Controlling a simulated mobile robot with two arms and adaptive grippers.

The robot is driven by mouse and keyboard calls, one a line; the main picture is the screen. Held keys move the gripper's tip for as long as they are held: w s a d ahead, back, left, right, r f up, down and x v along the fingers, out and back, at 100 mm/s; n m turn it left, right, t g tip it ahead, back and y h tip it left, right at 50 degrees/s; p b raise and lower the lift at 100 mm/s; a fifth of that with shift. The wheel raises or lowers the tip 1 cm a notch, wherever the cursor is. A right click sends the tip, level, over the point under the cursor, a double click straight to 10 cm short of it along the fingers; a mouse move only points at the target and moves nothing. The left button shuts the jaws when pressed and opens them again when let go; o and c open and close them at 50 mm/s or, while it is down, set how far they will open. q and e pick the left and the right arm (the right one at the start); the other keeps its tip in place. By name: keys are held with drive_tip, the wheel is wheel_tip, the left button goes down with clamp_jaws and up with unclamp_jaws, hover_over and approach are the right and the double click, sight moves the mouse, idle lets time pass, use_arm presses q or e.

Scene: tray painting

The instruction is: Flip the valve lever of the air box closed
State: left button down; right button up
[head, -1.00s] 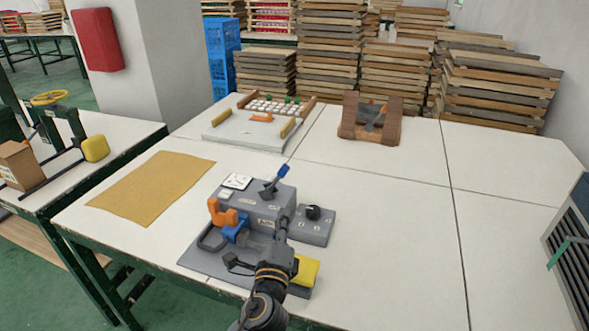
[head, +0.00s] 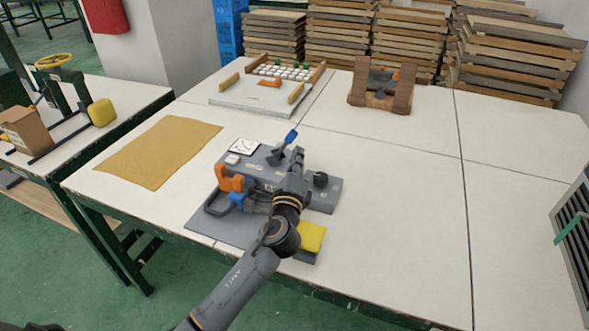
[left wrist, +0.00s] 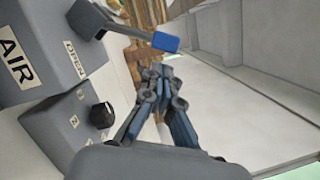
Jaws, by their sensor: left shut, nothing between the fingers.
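The grey air box (head: 243,166) stands on the table with its valve lever (head: 291,137) on top, tilted up to the right and tipped blue. In the left wrist view the lever's blue tip (left wrist: 165,42) sticks out beside the box (left wrist: 45,45), which carries AIR and OPEN labels. My left gripper (head: 298,157) is over the right part of the box, close to the lever. In the left wrist view its fingers (left wrist: 160,72) are shut and empty, just below the blue tip, with a small apparent gap. My right gripper is out of view.
An orange handle (head: 230,180), a black knob (head: 320,179) and a yellow block (head: 311,236) sit around the box. A tan sheet (head: 160,150) lies to the left. A white tray fixture (head: 245,98) and a brown stand (head: 382,90) are behind.

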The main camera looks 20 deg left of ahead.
sight(285, 145)
use_arm(q)
drive_tip(key=x, duration=0.3)
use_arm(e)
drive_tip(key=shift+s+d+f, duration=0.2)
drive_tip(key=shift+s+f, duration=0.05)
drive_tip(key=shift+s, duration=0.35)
use_arm(q)
drive_tip(key=shift+a+r, duration=0.1)
drive_tip(key=shift+r, duration=0.05)
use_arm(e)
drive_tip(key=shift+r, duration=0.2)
